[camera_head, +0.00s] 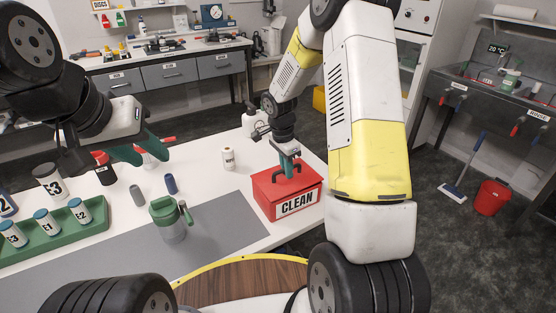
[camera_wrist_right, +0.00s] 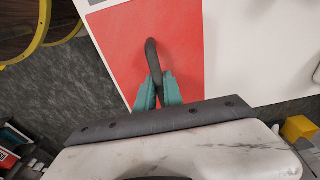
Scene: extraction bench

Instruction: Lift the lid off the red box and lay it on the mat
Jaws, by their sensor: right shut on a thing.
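The red box (camera_head: 297,207), labelled CLEAN, stands near the right end of the white bench. Its red lid (camera_head: 270,187) appears seated on top and has a dark arched handle. In the right wrist view the lid (camera_wrist_right: 180,40) fills the upper middle and the handle (camera_wrist_right: 152,55) runs between the teal fingers. My right gripper (camera_head: 289,166) is shut on the handle from above; it also shows in the wrist view (camera_wrist_right: 159,90). The grey mat (camera_head: 225,225) lies left of the box. My left gripper (camera_head: 153,157) hangs above the bench's left part, open and empty.
A green-lidded jug (camera_head: 172,225) stands on the mat. A green rack (camera_head: 50,240) with several labelled vials is at left. The mat right of the jug is clear.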

